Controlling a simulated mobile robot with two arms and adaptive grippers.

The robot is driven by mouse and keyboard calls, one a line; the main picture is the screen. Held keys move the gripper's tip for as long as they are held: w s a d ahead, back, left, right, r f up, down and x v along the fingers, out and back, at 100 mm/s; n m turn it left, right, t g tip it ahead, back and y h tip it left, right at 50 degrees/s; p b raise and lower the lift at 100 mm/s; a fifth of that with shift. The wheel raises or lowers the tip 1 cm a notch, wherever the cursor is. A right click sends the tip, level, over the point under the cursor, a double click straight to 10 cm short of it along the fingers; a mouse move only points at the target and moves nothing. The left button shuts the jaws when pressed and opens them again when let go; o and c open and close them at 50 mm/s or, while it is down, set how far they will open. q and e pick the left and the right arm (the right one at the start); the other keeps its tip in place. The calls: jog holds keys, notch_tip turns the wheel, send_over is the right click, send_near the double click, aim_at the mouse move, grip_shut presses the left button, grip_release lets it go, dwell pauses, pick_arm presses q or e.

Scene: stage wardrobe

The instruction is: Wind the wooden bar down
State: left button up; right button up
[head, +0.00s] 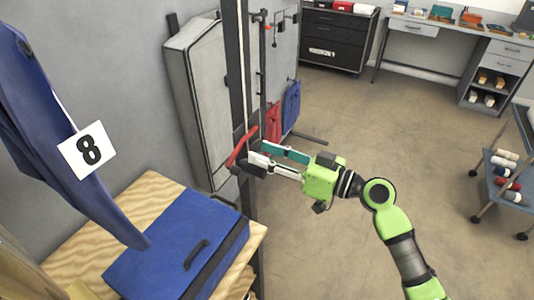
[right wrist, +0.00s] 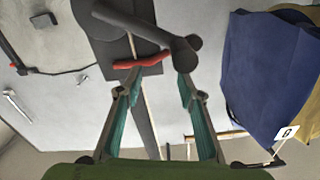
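A dark upright post (head: 236,70) stands left of centre in the head view, with a red crank part (head: 241,147) on it. My right gripper (head: 272,157) is at the post beside the crank, its fingers pointing left. In the right wrist view my right gripper (right wrist: 155,88) is open and empty. The red crank part (right wrist: 142,62) and a dark crank arm with a round knob (right wrist: 187,52) lie just ahead of its fingertips; I cannot tell whether they touch. A thin tan bar (right wrist: 215,135), possibly the wooden bar, shows behind the right finger. My left gripper is not in view.
A blue garment (head: 45,130) with a number 8 tag (head: 87,150) hangs at left. Below it a blue case (head: 175,250) lies on a plywood top (head: 150,193). A grey case (head: 200,95) leans on the wall behind the post.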

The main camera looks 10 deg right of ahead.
jog(key=v, duration=1.2)
